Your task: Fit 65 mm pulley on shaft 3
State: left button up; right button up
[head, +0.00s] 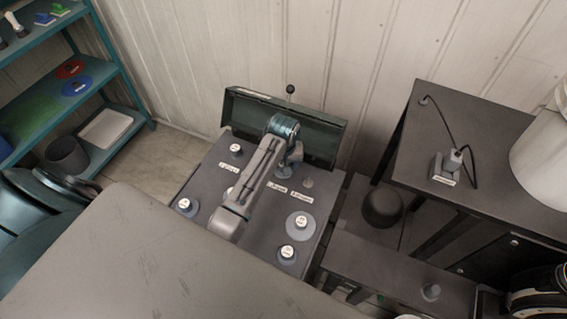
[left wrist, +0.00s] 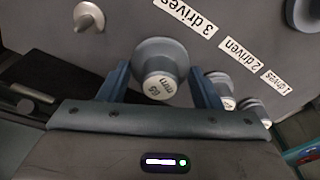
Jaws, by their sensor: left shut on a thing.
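My left gripper (left wrist: 160,92) is shut on a grey stepped pulley (left wrist: 157,84) whose white cap reads 65 mm. The fingers sit on either side of it. In the head view the same gripper (head: 289,162) is over the machine's dark top panel (head: 262,240). A bare shaft (left wrist: 88,17) stands at the upper left in the left wrist view, near the "3 drives" label (left wrist: 185,14). The shaft also shows in the head view (head: 308,182), just right of the gripper. The pulley is apart from this shaft. My right gripper is not in view.
Other capped pulleys stand on the panel, among them a wide one (head: 300,226), one at the front (head: 288,252) and one at the left (head: 184,206). A raised green lid (head: 320,140) borders the back. A dark table (head: 480,150) stands to the right.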

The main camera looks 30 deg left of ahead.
pick_arm(q)
jog(key=shift+f, duration=0.35)
jog(key=shift+f, duration=0.3)
jog(key=o, duration=1.1)
jog(key=shift+r, duration=0.1)
